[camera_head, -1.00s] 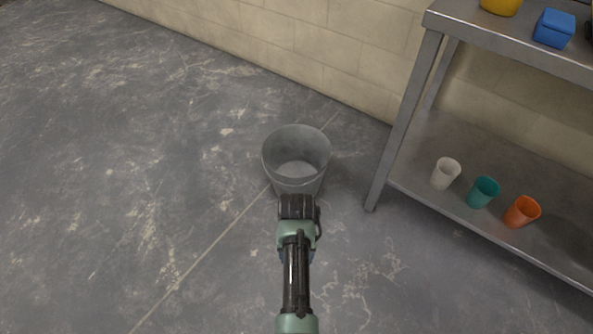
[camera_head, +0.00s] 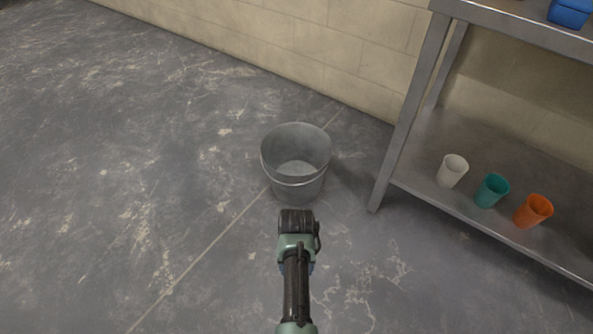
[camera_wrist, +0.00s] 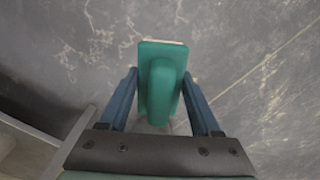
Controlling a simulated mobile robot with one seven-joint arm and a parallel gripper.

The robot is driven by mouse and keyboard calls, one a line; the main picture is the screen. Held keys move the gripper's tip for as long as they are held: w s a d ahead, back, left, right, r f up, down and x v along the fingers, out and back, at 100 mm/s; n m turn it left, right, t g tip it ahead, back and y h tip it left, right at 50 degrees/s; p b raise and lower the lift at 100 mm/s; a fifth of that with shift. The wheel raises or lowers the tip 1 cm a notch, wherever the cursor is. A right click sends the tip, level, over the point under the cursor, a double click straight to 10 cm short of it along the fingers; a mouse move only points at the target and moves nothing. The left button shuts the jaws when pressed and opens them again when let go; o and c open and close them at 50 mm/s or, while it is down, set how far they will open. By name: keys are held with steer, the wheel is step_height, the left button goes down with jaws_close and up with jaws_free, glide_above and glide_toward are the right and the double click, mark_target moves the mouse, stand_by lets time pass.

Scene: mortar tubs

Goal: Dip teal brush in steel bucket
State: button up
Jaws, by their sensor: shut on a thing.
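The steel bucket (camera_head: 296,186) stands upright on the floor in the middle of the head view, its open top facing up and its visible inside empty. In the wrist view the teal brush (camera_wrist: 160,82) sits between the two blue fingers of my gripper (camera_wrist: 162,100), which is shut on it. A pale edge shows at the far end of the brush. In the head view my arm reaches up from the bottom edge, just in front of the bucket, and hides the fingers and the brush. The bucket is not clearly seen in the wrist view.
A metal shelf (camera_head: 408,112) stands at the right against the block wall (camera_head: 320,45). A white cup (camera_head: 452,171), a teal cup (camera_head: 491,190) and an orange cup (camera_head: 533,211) stand on its lower board. The floor left of the bucket is clear.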

steer(key=shift+f+b, duration=1.55)
steer(key=shift+f, duration=0.75)
stand_by(0.4)
step_height(320, 180, up, 4)
steer(key=p, duration=0.4)
steer(key=shift+r, duration=0.15)
